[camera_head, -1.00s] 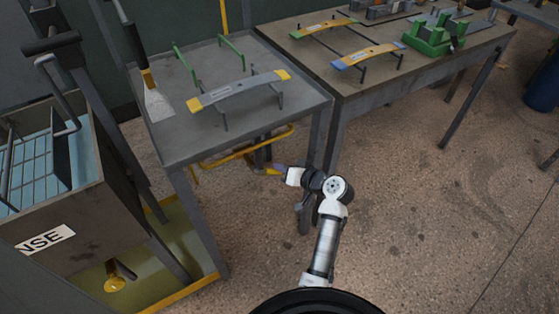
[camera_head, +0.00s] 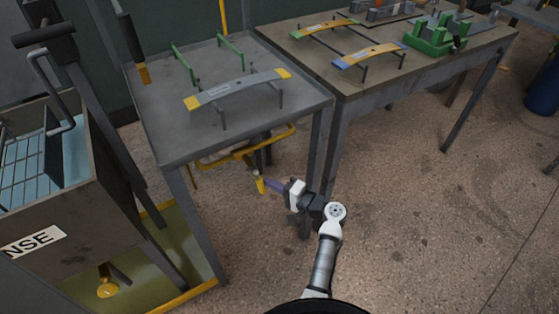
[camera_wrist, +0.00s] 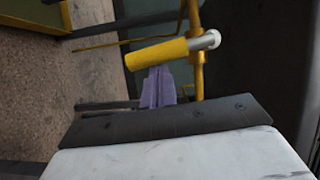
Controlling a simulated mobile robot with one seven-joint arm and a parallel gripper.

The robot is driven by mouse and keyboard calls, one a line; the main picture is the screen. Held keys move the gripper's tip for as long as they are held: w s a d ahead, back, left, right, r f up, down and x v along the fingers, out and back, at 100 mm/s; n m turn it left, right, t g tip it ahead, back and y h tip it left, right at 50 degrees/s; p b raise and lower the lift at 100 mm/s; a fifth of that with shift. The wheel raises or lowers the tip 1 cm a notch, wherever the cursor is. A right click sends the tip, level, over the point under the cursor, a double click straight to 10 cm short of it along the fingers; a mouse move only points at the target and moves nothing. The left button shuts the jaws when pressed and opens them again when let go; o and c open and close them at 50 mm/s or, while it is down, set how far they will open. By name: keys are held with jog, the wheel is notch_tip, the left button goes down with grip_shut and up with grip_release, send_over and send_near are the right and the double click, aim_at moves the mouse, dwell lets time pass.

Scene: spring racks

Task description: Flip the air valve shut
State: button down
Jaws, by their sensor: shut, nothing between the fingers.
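The air valve's yellow lever (camera_head: 260,185) hangs below the left table, pointing steeply down in the head view. In the wrist view the lever (camera_wrist: 157,53) is a thick yellow grip on a metal stem (camera_wrist: 207,41), beside an upright yellow pipe (camera_wrist: 197,70). My gripper (camera_head: 272,186) has purple fingers, shut and empty, just right of the lever in the head view. In the wrist view the fingertips (camera_wrist: 160,85) are at the grip's edge; whether they touch it I cannot tell. The valve body is partly hidden in shadow under the table.
The left table (camera_head: 185,140) bears a grey spring with yellow ends (camera_head: 238,88) on a rack; its legs stand close to my gripper. A second table (camera_head: 320,75) bears more springs. A rinse tank (camera_head: 75,215) stands at left. The floor at right is clear.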

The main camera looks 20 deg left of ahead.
jog(key=shift+s+a+f+m+y, duration=0.25)
jog(key=shift+s+m+y, duration=0.1)
jog(key=shift+m, duration=0.25)
dwell(0.4)
